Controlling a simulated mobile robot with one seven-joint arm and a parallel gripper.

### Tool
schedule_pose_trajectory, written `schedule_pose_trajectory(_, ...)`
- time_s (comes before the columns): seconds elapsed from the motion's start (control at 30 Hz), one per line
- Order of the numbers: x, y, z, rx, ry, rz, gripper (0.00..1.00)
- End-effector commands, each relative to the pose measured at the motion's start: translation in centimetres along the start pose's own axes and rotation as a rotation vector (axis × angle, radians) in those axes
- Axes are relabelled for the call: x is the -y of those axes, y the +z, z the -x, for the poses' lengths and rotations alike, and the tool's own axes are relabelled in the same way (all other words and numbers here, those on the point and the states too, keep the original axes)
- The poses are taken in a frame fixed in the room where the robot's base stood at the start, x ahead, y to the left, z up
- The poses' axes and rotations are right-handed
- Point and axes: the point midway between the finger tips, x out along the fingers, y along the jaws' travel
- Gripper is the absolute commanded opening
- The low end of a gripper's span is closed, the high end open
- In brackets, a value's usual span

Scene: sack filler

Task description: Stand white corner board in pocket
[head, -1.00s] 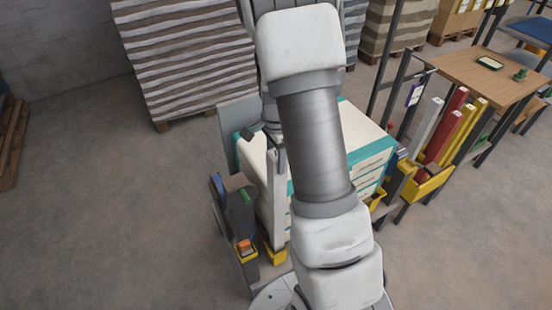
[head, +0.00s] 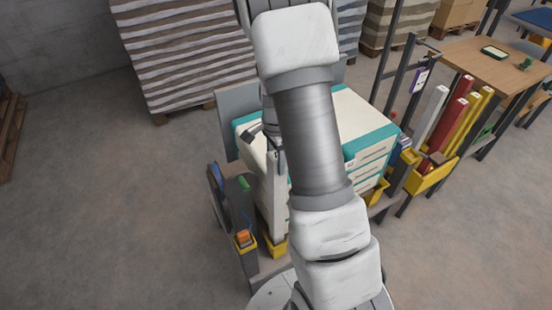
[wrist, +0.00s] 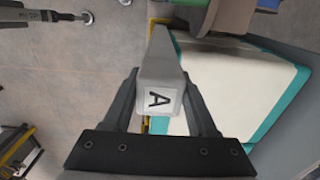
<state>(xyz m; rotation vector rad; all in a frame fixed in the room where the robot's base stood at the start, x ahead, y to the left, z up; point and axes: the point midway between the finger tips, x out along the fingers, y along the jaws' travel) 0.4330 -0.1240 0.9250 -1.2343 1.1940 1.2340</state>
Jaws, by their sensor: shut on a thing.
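The white corner board (head: 275,200) stands upright in the head view, beside the stack of cream sacks. My gripper (head: 274,142) is shut on its upper part. In the wrist view my gripper (wrist: 159,84) has a finger on each side of the board (wrist: 160,72), whose top end carries a black letter A. The board runs down away from the wrist camera. A yellow pocket (head: 277,249) is at the board's lower end. Yellow also shows by the far end in the wrist view. I cannot tell whether the foot is inside the pocket or just above it.
Cream sacks with teal edges (head: 362,122) are right beside the board. A dark stand (head: 240,205) with small coloured items is to its left. A yellow-based rack (head: 430,178) holds red, yellow and white boards at right. The floor at left is clear.

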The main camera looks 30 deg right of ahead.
Motion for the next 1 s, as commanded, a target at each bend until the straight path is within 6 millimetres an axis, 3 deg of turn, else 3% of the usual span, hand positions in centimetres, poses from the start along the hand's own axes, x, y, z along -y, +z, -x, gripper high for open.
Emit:
schedule_pose_trajectory(0.13,0.0,0.0,-1.2,0.0,0.0,0.0,0.0)
schedule_pose_trajectory(0.57,0.0,0.0,-1.4,0.0,-0.001,0.001,0.0)
schedule_pose_trajectory(1.0,0.0,0.0,-3.1,-0.001,-0.001,0.001,0.0)
